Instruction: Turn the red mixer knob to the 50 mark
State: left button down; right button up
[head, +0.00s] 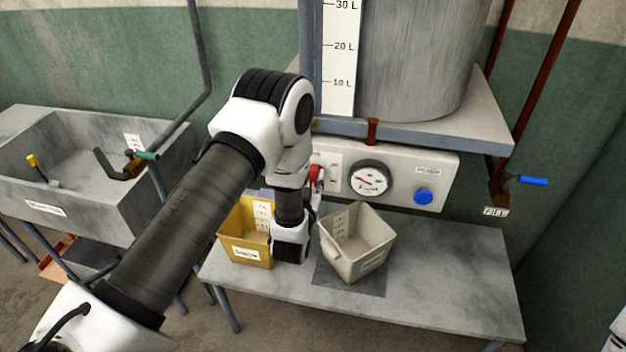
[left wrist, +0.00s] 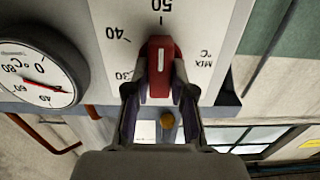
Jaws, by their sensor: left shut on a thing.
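The red mixer knob (head: 315,173) sits on the pale panel under the tank, partly hidden by my left arm. My left gripper (head: 318,184) reaches it from the front. In the left wrist view, my left gripper (left wrist: 160,88) is shut on the red knob (left wrist: 161,55), one finger on each side. The panel's numbers appear upside down there: 30 and 40 at left, 50 (left wrist: 165,6) at the top. The knob's white line is about upright in the picture and roughly in line with the 50 tick. My right gripper is not visible.
A round dial (head: 369,178) and a blue push button (head: 424,196) are right of the knob. A yellow bin (head: 241,248) and a beige bin (head: 358,243) stand on the grey table (head: 450,275) below. A sink (head: 120,205) is at left. The table's right side is clear.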

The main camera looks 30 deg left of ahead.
pick_arm(q)
jog(key=c, duration=1)
grip_release()
jog(key=v, duration=1.2)
